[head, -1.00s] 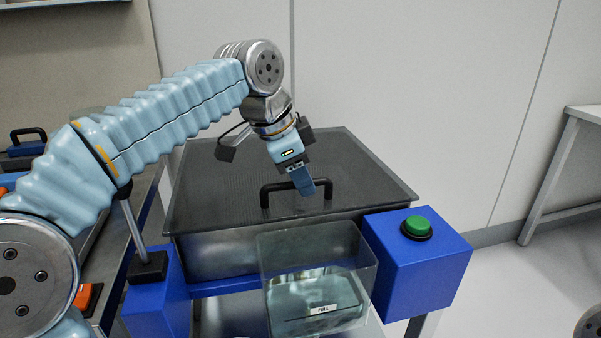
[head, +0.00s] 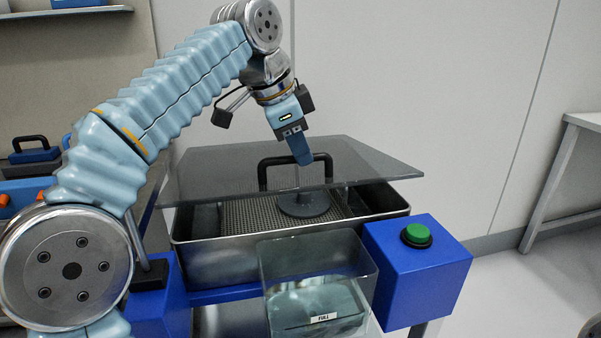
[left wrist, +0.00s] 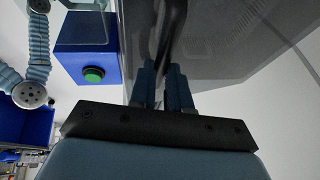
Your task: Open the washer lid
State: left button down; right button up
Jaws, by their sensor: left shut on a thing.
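My left gripper (head: 302,160) is shut on the black lid handle (head: 263,174) at the lid's front. In the left wrist view my two fingers (left wrist: 163,85) close around the dark handle bar (left wrist: 168,40). Inside the basin a perforated floor shows, with a grey round part (head: 304,204) standing on it. My right gripper is not in view.
A blue box with a green button (head: 417,234) stands right of the basin. A clear bin labelled FULL (head: 318,290) sits in front. A wall is behind; a white table (head: 560,180) stands far right.

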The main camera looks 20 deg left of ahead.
pick_arm(q)
jog(key=shift+w+a+r, duration=0.15)
jog(key=shift+w+r, duration=0.05)
jog(key=shift+r, duration=0.3)
jog(key=shift+w+a+r, duration=0.2)
jog(key=shift+w+r, duration=0.05)
jog(key=shift+r, duration=0.3)
jog(key=shift+w+a+r, duration=0.15)
jog(key=shift+w+r, duration=0.05)
jog(key=shift+r, duration=0.3)
jog(key=c, duration=1.5)
grip_release()
jog(key=shift+c, duration=0.2)
jog(key=o, duration=0.4)
jog(key=shift+w+a+f, duration=0.1)
jog(key=shift+w+f, duration=0.05)
jog(key=shift+w, duration=0.05)
jog(key=shift+o, duration=0.2)
jog(key=shift+s, duration=0.1)
jog(key=s+a+r+b, duration=0.2)
jog(key=s+a, duration=0.4)
jog(key=s, duration=0.5)
jog(key=shift+s+a+r+b, duration=0.25)
jog(key=shift+r+b, duration=0.15)
jog(key=shift+b, duration=0.05)
